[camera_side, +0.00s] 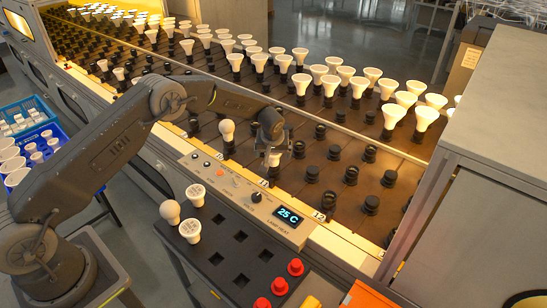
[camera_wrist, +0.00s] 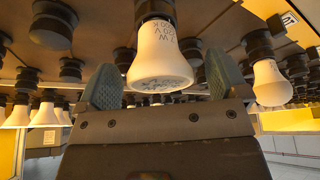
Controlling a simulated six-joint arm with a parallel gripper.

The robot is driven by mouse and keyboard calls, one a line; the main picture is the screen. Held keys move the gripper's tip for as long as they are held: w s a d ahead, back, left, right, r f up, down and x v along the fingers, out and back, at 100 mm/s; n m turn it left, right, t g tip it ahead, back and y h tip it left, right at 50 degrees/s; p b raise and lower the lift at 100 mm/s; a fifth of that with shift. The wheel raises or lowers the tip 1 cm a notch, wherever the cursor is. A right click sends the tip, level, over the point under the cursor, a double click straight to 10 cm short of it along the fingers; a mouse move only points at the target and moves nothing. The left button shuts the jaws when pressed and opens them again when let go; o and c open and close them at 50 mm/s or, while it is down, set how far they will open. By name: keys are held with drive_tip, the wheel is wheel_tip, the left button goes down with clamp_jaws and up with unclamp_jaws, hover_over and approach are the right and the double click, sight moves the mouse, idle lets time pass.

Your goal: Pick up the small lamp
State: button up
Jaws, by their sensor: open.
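A small white reflector lamp (camera_side: 274,158) stands in a black socket in the front row of the rack, near the number 11 label. In the wrist view this lamp (camera_wrist: 160,55) has printed text on its side and sits between the two grey finger pads. My gripper (camera_wrist: 165,82) is open around it, with a visible gap on both sides. In the side view my gripper (camera_side: 273,148) is over this lamp and partly hides it. A round white bulb (camera_side: 227,130) stands in a socket to the left; it shows at the right in the wrist view (camera_wrist: 272,83).
Rows of larger reflector lamps (camera_side: 390,115) stand behind. Several empty black sockets (camera_side: 330,199) lie right of my gripper. A control box (camera_side: 289,215) reading 25 C is in front.

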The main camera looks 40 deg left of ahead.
drive_tip(key=shift+x, duration=1.15)
drive_tip(key=c, duration=1)
